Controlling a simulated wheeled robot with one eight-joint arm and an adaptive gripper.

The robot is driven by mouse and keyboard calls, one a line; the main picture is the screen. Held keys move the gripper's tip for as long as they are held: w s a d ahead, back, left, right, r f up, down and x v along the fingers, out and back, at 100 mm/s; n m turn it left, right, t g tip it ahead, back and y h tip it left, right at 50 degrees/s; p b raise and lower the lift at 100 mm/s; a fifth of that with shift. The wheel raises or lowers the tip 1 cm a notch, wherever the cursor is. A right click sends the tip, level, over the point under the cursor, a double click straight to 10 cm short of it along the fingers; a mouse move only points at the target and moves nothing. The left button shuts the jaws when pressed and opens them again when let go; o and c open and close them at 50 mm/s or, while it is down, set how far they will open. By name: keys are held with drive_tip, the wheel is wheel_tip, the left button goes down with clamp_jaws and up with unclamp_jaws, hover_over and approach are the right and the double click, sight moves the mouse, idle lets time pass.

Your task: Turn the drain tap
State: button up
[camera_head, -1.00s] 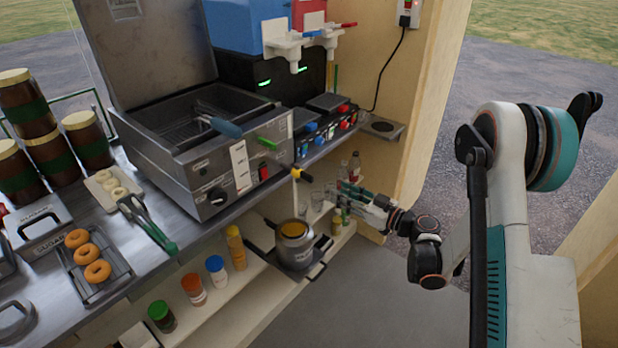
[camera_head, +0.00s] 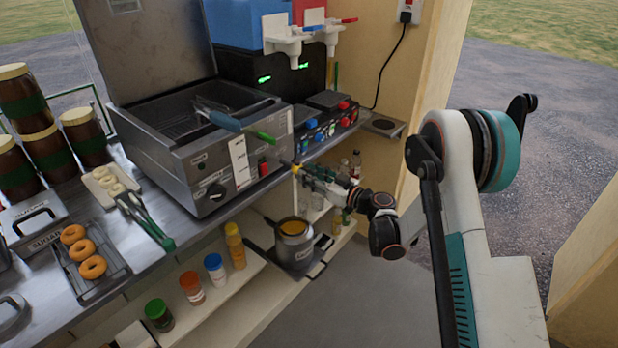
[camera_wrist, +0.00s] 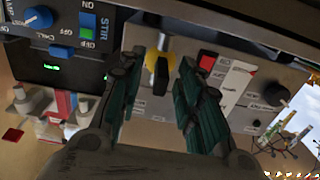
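The drain tap (camera_wrist: 162,72), yellow with a black tip, sticks out from the fryer's front. In the wrist view it lies between the two parted fingers of my gripper (camera_wrist: 158,82), with visible gaps on both sides. In the head view my gripper (camera_head: 306,174) is at the fryer's lower right corner, and its fingers largely hide the tap. The fryer (camera_head: 215,165) stands on the counter with its lid up. A metal pot (camera_head: 295,252) with orange-brown contents stands below the tap on a lower support.
A control box with blue and red knobs (camera_head: 325,128) stands just right of the fryer. Several bottles (camera_head: 215,270) line the lower shelf. Tongs (camera_head: 145,218) and a tray of doughnuts (camera_head: 95,285) are at the left. The floor in front is clear.

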drive_tip(key=shift+w+a, duration=0.3)
drive_tip(key=shift+a, duration=0.05)
clamp_jaws()
